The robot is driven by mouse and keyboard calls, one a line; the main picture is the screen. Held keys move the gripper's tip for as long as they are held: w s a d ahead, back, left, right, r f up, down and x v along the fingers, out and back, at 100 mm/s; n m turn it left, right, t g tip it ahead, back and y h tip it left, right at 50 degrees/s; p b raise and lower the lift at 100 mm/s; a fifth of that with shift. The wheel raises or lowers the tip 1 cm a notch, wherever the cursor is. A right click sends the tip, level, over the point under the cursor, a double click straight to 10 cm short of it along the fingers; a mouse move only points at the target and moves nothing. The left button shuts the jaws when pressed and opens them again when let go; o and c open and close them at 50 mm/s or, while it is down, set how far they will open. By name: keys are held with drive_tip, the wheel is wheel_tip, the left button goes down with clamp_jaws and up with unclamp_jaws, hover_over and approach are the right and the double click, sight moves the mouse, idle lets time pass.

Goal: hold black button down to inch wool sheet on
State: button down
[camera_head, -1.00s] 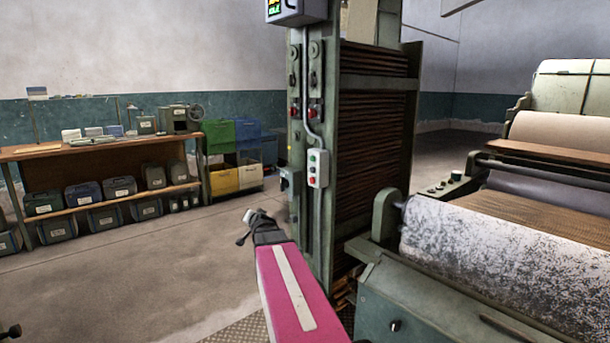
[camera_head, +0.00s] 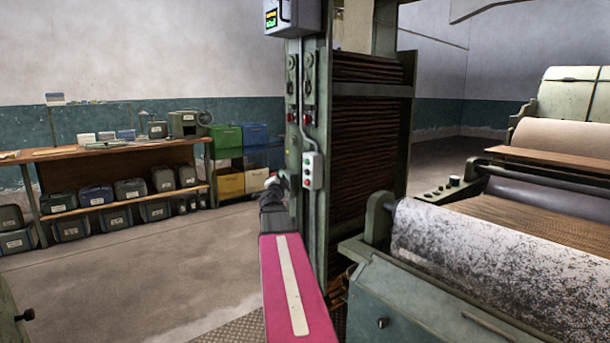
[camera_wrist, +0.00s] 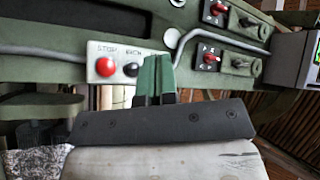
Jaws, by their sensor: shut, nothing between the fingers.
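The black button (camera_wrist: 131,69) is on a pale button box (camera_wrist: 101,50) in the wrist view, between a red button (camera_wrist: 105,66) and my gripper (camera_wrist: 157,62). My gripper's green fingers are shut together, with nothing between them. Their tips overlap the right part of the box and hide what is there. They are just right of the black button; I cannot tell whether they touch the box. In the head view the box (camera_head: 312,170) is on the green column, with my gripper (camera_head: 273,182) at its left. Speckled white wool sheet (camera_head: 490,262) covers the roller at right.
Other red switches (camera_wrist: 209,58) and a grey conduit (camera_wrist: 50,50) are on the same column (camera_head: 321,240). A machine cabinet (camera_head: 400,300) stands close at right. A bench (camera_head: 110,150) with boxes and stacked bins (camera_head: 228,137) are at back left. Floor (camera_head: 150,265) at left is clear.

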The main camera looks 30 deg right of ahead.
sight(307, 172)
drive_tip(key=d, duration=0.8)
drive_tip(key=shift+w+d, duration=0.35)
drive_tip(key=shift+d, duration=0.05)
drive_tip(key=shift+d, duration=0.1)
idle(1.9)
drive_tip(key=shift+d, duration=0.3)
drive_tip(key=shift+w+d, duration=0.1)
drive_tip(key=shift+d, duration=0.45)
idle(2.0)
drive_tip(key=shift+a, duration=0.1)
idle(1.0)
drive_tip(key=shift+a, duration=0.85)
